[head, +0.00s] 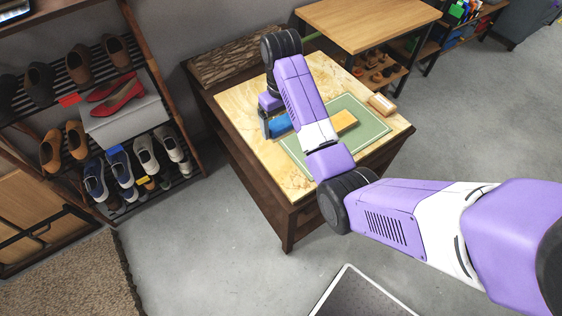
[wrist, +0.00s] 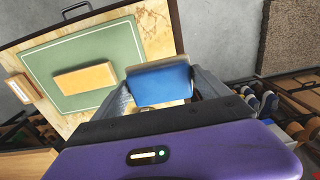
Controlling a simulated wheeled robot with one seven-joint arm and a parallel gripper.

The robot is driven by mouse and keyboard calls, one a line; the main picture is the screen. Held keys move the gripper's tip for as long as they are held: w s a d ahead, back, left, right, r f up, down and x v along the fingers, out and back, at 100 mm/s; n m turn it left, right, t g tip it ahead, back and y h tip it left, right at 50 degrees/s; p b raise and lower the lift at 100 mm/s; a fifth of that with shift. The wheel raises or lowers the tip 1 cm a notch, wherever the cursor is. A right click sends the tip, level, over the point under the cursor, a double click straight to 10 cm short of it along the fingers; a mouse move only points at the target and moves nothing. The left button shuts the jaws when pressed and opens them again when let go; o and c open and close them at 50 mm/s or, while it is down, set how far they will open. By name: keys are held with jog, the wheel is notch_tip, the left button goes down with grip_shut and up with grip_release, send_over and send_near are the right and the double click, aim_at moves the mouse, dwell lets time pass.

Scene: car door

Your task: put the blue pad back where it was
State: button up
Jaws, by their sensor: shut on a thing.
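The blue pad (head: 280,124) is beside the green mat (head: 362,141) in the head view, at the mat's left edge, partly hidden by my arm. My gripper (head: 265,124) is shut on the pad there. In the wrist view the blue pad (wrist: 159,84) sits between the two fingers of my gripper (wrist: 160,92). It looks tilted, with a pale edge along its top. Whether it touches the tabletop cannot be told. The green mat also shows in the wrist view (wrist: 45,65), with a yellow-orange block (wrist: 84,78) on it.
The mat lies on a pale wood-topped table (head: 230,100) with dark sides. A small tan block (head: 382,104) lies at the mat's far right corner. A bark-textured piece (head: 235,62) is along the back. A shoe rack (head: 100,120) stands to the left.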

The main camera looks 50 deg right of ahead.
jog(key=b, duration=0.3)
send_near(281, 166)
notch_tip(281, 166, down, 6)
jog(key=shift+w+d+r, duration=0.1)
jog(key=shift+w+r, duration=0.05)
jog(key=shift+r, duration=0.1)
jog(key=shift+f+b, duration=0.35)
jog(key=shift+f, duration=0.25)
jog(key=o, duration=1)
jog(key=shift+f, duration=0.1)
jog(key=shift+o, duration=0.2)
